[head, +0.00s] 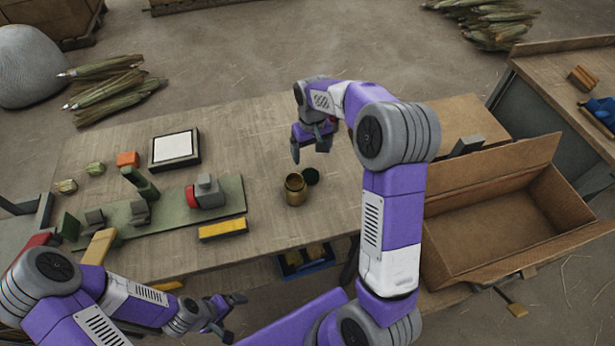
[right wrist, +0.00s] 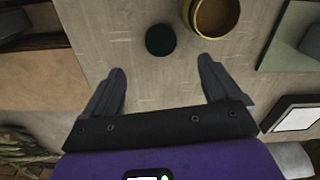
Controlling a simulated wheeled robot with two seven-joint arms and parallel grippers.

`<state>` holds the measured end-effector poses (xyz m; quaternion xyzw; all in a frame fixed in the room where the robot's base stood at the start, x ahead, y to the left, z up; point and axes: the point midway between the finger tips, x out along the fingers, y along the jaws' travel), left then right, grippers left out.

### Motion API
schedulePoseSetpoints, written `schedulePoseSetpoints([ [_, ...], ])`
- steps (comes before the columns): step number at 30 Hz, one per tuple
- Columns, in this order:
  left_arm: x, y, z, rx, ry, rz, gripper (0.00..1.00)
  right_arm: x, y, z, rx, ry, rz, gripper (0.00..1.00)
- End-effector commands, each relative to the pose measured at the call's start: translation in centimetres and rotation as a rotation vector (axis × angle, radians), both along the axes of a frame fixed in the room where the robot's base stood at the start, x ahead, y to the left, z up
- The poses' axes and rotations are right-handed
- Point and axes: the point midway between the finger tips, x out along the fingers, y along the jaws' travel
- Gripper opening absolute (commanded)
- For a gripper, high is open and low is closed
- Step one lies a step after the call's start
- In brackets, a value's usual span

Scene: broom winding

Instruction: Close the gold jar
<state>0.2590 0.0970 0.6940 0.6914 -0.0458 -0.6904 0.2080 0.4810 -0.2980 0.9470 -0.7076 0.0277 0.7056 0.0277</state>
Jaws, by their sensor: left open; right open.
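The gold jar (head: 295,190) stands upright and open on the wooden table, near its front middle. A dark green round lid (head: 311,176) lies on the table just behind and to the right of it. In the right wrist view the lid (right wrist: 160,40) lies beyond the fingertips, and the jar (right wrist: 216,17) is beside it, cut by the top edge. My right gripper (head: 308,153) is open and empty above the table, behind the jar and lid. It also shows in the right wrist view (right wrist: 162,80). My left gripper (head: 235,314) is open and empty in front of the table's front edge.
A green board (head: 165,212) with a clamp-like tool (head: 205,192) lies left of the jar. A yellow block (head: 223,229) and a black-framed white panel (head: 174,148) are nearby. An open cardboard box (head: 500,225) stands at the right. The table around the lid is clear.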

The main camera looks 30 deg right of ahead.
Motion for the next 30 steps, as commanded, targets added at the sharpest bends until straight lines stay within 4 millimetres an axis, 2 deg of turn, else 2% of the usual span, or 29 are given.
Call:
schedulePoseSetpoints([
  [1,0.0,0.0,-1.3,0.000,0.000,0.000,1.00,0.0,0.0,-1.3,0.000,0.001,0.000,0.91],
  [3,0.0,0.0,-2.3,0.000,-0.001,0.000,1.00,0.0,0.0,-2.3,0.000,0.001,0.000,0.91],
  [8,0.1,0.0,-3.6,0.000,-0.001,0.000,1.00,0.0,0.0,-3.6,0.000,0.000,0.000,0.91],
  [21,0.1,0.0,-3.7,0.000,-0.001,0.000,1.00,0.0,0.0,-3.8,0.000,0.000,0.000,0.91],
  [30,0.1,0.0,-4.4,0.000,-0.001,0.000,1.00,0.1,0.0,-6.1,0.000,0.000,0.000,0.91],
])
